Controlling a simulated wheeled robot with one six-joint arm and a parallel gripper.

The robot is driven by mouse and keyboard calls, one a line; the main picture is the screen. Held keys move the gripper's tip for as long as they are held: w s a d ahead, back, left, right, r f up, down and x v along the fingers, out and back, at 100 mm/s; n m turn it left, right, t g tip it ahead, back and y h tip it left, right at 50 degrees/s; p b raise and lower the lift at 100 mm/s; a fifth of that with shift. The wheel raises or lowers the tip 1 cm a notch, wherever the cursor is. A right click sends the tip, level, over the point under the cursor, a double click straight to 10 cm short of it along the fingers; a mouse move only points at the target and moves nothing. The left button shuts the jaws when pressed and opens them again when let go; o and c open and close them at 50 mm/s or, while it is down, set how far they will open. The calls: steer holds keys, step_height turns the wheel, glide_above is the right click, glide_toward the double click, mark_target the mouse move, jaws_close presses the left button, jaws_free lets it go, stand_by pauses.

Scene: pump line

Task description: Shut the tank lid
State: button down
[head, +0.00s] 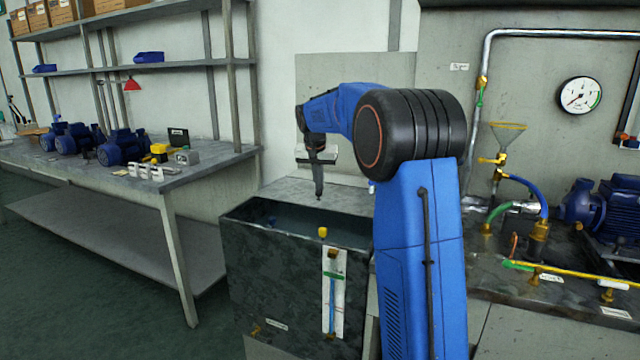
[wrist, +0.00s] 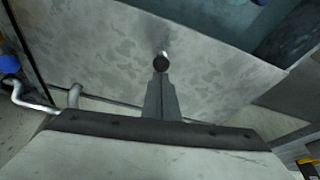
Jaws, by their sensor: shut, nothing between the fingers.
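The tank (head: 285,280) is a dark grey mottled box with its top open at the front, showing a dark blue-green interior. A lighter grey mottled panel, which looks like the lid (head: 345,197), is at the back of the opening; its exact tilt is hard to tell. In the wrist view the lid (wrist: 100,55) fills much of the middle, with the dark tank interior at upper right. My gripper (head: 319,194) points down, shut and empty, in front of the lid. Its tips (wrist: 161,62) show against the lid; whether they touch it is unclear.
A workbench (head: 200,175) with blue pumps (head: 122,147) stands left of the tank. A sight gauge (head: 333,295) and a yellow knob (head: 323,232) are at the tank's front. Pipes, a funnel (head: 507,135) and a blue motor (head: 615,210) crowd the right.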

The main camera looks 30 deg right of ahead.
steer(key=s+a, duration=1.1)
steer(key=a, duration=0.3)
steer(key=shift+s+a, duration=0.15)
steer(key=shift+a, duration=0.05)
steer(key=shift+f, duration=0.1)
step_height(320, 180, up, 10)
steer(key=shift+w+d, duration=0.3)
